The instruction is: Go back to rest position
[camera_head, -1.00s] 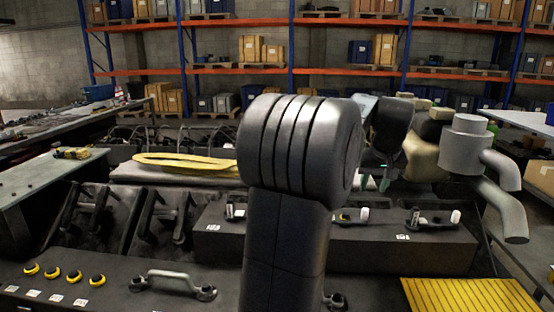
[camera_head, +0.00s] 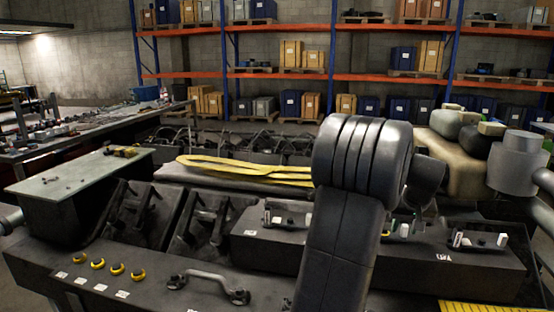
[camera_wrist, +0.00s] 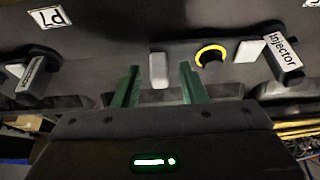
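My gripper (camera_wrist: 159,69) shows in the wrist view with two green fingers standing apart. A pale grey block shows between and beyond them, but neither finger is seen pressing on it, so the gripper looks open and empty. In the head view my dark grey arm rises in the middle right, and its thick rounded joint hides most of the gripper. Below and beyond the gripper in the wrist view are a yellow ring (camera_wrist: 210,56), a part labelled "Injector" (camera_wrist: 283,52) and another labelled part (camera_wrist: 38,72) at left.
A dark bench (camera_head: 205,268) with yellow rings (camera_head: 117,269) and a metal handle (camera_head: 207,279) lies in front. A yellow sling (camera_head: 245,170) lies behind. A grey cylinder (camera_head: 517,165) stands at right. A cluttered table (camera_head: 95,130) is at left, and shelving (camera_head: 280,75) is behind.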

